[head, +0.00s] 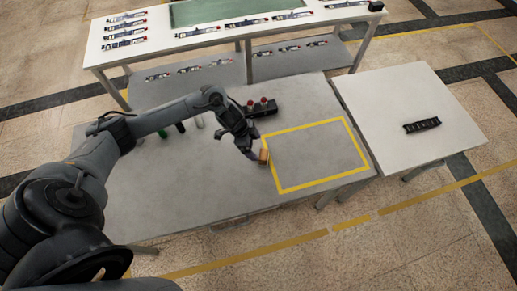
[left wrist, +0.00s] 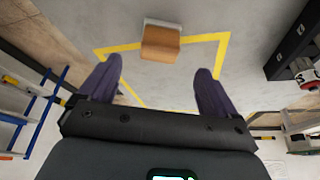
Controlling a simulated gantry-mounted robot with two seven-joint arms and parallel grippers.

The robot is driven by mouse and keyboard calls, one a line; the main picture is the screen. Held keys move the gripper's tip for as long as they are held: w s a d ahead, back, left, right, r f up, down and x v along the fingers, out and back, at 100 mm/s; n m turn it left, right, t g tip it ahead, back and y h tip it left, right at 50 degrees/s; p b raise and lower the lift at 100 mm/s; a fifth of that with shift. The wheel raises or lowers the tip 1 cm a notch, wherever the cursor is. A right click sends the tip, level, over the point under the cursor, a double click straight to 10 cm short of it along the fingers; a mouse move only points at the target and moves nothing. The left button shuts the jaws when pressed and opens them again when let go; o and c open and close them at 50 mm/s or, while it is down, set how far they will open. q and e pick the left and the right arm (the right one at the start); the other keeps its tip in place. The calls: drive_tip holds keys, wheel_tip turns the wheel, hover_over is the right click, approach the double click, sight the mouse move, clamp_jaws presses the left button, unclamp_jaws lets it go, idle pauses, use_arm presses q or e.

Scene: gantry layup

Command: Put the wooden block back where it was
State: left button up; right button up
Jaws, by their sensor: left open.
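The wooden block (head: 264,156) is small and orange-brown, at the left edge of the yellow outlined area (head: 318,154) on the grey table. In the left wrist view the block (left wrist: 161,42) overlaps a yellow line and has a pale strip along its far side. My left gripper (head: 256,152) is beside the block in the head view. In the left wrist view its two dark fingers (left wrist: 159,68) are spread apart, with the block ahead, between their directions. Whether a finger touches the block I cannot tell. My right gripper is not in view.
A black holder with red-topped items (head: 262,108) stands behind the gripper. Several small bottles or tubes (head: 180,127) lie behind my left arm. A white side table (head: 408,100) carries a black rack (head: 422,125). The outlined area's interior is clear.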

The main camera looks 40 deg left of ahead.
use_arm(q)
drive_tip(key=s+d+r+n+t, duration=0.1)
drive_tip(key=s+d+r+t, duration=0.1)
drive_tip(key=d, duration=0.6)
drive_tip(key=s+d+r+t, duration=0.2)
drive_tip(key=d, duration=0.6)
drive_tip(key=s+a+r+n+g+y, duration=0.1)
drive_tip(key=s+a+r+n, duration=0.1)
drive_tip(key=s, duration=0.5)
drive_tip(key=s+a+r+n+g+y, duration=0.2)
drive_tip(key=s+n, duration=0.3)
drive_tip(key=s, duration=0.3)
drive_tip(key=shift+a+r, duration=0.15)
drive_tip(key=shift+r, duration=0.4)
drive_tip(key=shift+w, duration=0.1)
wheel_tip(320, 180, up, 18)
drive_tip(key=p, duration=1.7)
drive_tip(key=shift+f, duration=0.25)
